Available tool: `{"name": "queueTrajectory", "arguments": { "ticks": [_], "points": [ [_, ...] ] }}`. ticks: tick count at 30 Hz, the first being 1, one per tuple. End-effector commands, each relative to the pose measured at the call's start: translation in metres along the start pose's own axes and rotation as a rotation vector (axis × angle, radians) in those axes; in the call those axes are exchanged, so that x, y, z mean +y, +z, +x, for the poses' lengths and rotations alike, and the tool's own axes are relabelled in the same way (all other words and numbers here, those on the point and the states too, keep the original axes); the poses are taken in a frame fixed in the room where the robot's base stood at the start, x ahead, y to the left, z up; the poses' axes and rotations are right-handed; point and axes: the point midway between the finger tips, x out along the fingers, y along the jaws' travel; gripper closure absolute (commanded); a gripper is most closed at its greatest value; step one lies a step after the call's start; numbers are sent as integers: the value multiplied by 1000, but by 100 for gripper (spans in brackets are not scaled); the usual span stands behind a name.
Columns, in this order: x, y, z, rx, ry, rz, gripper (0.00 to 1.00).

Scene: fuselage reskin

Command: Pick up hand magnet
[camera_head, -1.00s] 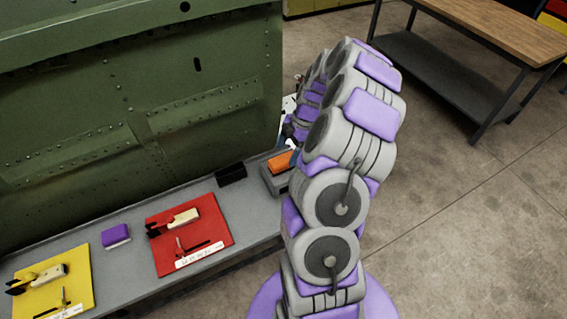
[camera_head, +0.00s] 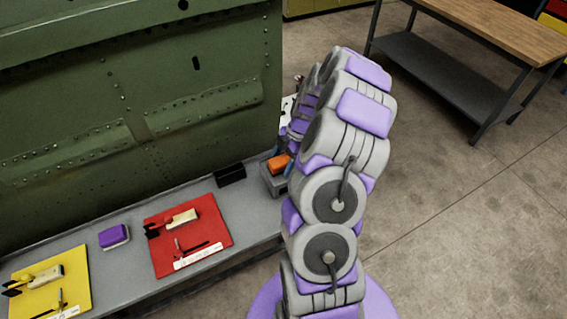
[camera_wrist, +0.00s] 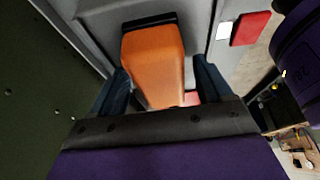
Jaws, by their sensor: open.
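An orange block with a black end (camera_wrist: 153,58), which I take to be the hand magnet, sits in a grey holder. In the head view the orange block (camera_head: 278,164) is at the right end of the grey shelf, partly hidden by my arm. My gripper (camera_wrist: 161,68) is open in the wrist view, with one dark finger on each side of the orange block. I cannot tell whether the fingers touch it. In the head view my gripper is mostly hidden behind my arm.
The grey shelf (camera_head: 120,285) runs below a green riveted panel (camera_head: 100,100). On it are a red board (camera_head: 165,235), a yellow board (camera_head: 75,275), a purple block (camera_head: 113,235) and a black box (camera_head: 230,174). A wooden-topped table (camera_head: 490,25) stands at the back right.

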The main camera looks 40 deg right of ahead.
Motion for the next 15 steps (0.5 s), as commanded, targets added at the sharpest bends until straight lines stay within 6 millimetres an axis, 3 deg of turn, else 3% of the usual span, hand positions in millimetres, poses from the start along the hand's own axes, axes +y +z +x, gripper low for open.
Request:
{"name": "queueTrajectory", "arguments": {
  "ticks": [11, 15],
  "points": [
    [0, 1, 3, 0, 1, 0, 21],
    [0, 1, 2, 0, 0, 0, 33]
  ]
}}
